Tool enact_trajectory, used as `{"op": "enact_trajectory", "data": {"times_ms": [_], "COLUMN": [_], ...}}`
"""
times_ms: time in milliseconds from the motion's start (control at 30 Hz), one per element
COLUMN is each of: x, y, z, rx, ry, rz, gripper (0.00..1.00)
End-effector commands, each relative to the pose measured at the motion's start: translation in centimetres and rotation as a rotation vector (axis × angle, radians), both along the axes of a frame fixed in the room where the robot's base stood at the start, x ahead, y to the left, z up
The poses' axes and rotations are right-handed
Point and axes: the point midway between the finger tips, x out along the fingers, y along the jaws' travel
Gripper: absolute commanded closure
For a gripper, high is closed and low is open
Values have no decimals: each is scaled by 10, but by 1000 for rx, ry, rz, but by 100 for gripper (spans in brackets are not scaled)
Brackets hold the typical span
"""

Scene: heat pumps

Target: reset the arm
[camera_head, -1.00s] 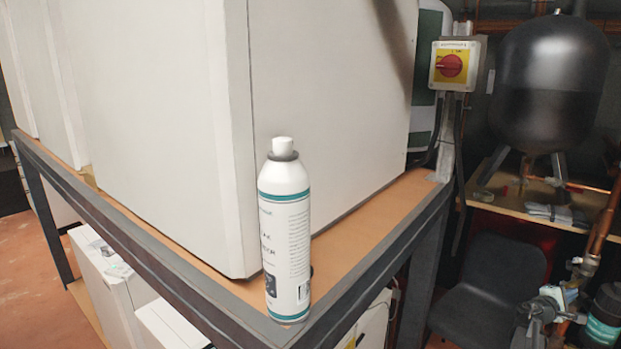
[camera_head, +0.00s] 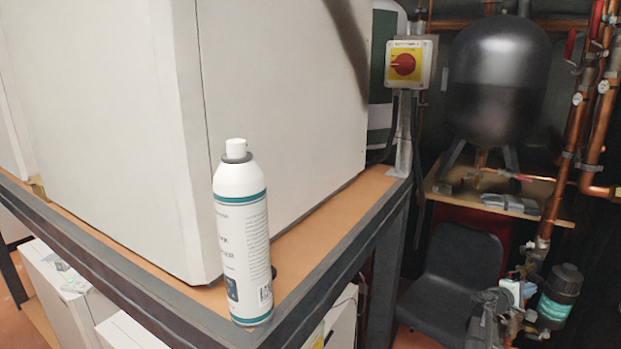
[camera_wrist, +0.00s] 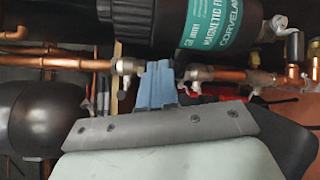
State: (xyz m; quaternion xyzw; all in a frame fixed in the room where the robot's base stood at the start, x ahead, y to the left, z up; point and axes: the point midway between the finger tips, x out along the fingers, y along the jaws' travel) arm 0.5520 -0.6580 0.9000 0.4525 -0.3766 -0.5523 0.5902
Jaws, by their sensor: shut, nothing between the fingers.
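My gripper (camera_wrist: 158,70) shows in the wrist view, with blue fingers closed together and nothing between them. It sits below a black cylinder with a green "magnetic filter" label (camera_wrist: 205,22), in front of copper pipes; I cannot tell the gap between them. There, a white spray can with teal bands (camera_head: 243,240) stands upright on the front corner of a bench (camera_head: 325,225), apart from my gripper as far as I can see.
In the head view, a large white cabinet (camera_head: 270,110) fills the bench behind the can. A red and yellow switch (camera_head: 403,65) is on a post. A dark tank (camera_head: 497,75), a black chair (camera_head: 455,280) and copper pipes (camera_head: 575,140) crowd the right side. The filter also shows there (camera_head: 558,295).

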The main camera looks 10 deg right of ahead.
Motion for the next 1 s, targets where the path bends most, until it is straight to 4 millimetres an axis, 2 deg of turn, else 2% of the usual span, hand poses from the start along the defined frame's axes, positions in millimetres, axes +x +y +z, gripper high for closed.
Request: {"op": "enact_trajectory", "data": {"times_ms": [167, 267, 367, 467, 567, 700, 767, 900, 1000], "x": [-26, -44, -62, -79, -92, -98, -100, -105, -111], "y": [6, 18, 36, 61, 98, 162, 191, 263, 315], "z": [-25, -45, -74, -114, -160, -219, -242, -290, -318], "rx": [137, 244, 368, 506, 653, 849, 926, 1092, 1193], "ry": [-167, -276, -377, -454, -507, -534, -531, -503, -464], "rz": [-129, -220, -317, -416, -513, -621, -660, -740, -788], "gripper": [100, 100, 100, 100, 100, 100, 100, 100, 100]}}
